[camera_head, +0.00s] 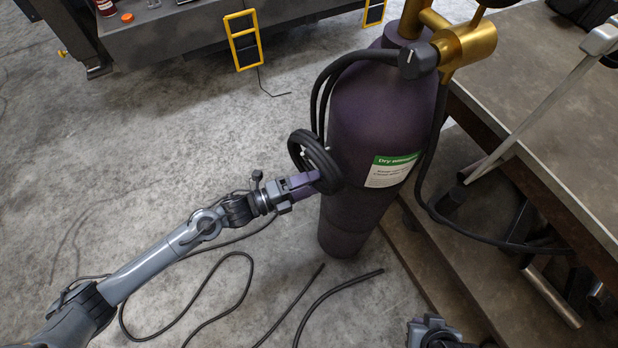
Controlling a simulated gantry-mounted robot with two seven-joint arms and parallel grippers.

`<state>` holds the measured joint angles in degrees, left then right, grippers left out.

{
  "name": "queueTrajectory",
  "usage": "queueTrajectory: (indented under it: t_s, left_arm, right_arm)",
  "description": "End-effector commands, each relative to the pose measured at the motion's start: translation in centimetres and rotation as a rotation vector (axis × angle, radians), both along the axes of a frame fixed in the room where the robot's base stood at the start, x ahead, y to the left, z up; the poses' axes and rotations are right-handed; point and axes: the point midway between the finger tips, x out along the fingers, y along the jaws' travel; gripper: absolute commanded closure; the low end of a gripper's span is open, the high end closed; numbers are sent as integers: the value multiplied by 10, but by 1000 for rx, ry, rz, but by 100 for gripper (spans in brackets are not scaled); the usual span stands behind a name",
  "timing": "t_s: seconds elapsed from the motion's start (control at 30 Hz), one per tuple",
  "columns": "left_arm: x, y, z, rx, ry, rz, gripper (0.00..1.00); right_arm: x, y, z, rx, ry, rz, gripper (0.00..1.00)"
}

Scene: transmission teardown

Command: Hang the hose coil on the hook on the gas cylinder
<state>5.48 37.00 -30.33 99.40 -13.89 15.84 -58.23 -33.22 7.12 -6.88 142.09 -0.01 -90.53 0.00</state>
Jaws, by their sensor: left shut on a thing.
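The hose coil (318,158) is a black ring of several turns at the left side of the purple gas cylinder (372,115). My left gripper (308,181) is shut on the coil's lower part, with its purple fingers at the ring. Black hose runs from the coil up to the brass fitting (466,45) on top of the cylinder. The coil overlaps the cylinder's edge in the picture; I cannot tell whether they touch. I cannot make out the hook. A grey part, probably of my right arm, shows at the bottom edge, without visible fingers.
A table (540,75) with a wooden lower shelf (455,285) stands right of the cylinder. Another black hose (470,236) hangs from the fitting towards the table. Black cables (235,310) lie on the concrete floor. A grey bench (185,32) stands at the back left.

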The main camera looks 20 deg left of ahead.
Motion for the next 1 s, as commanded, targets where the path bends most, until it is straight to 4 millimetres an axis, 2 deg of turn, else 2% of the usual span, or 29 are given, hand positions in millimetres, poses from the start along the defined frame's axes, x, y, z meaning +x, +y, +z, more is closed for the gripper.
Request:
queueTrajectory:
  t_s: [0.03,0.37,0.53,0.93,1.0]
  left_arm:
    - [-3,0,-10,10,20,-1,47]
    - [-3,0,-10,11,22,0,47]
    - [-7,6,-10,13,22,2,47]
    - [-47,55,-8,13,23,2,47]
    - [-54,64,-8,13,23,1,43]
  right_arm:
    - [0,0,-1,1,0,-1,100]
    - [0,2,0,8,0,-6,100]
    - [0,2,4,8,0,-6,100]
    - [0,1,23,4,1,-2,100]
    - [0,1,26,1,0,-1,100]
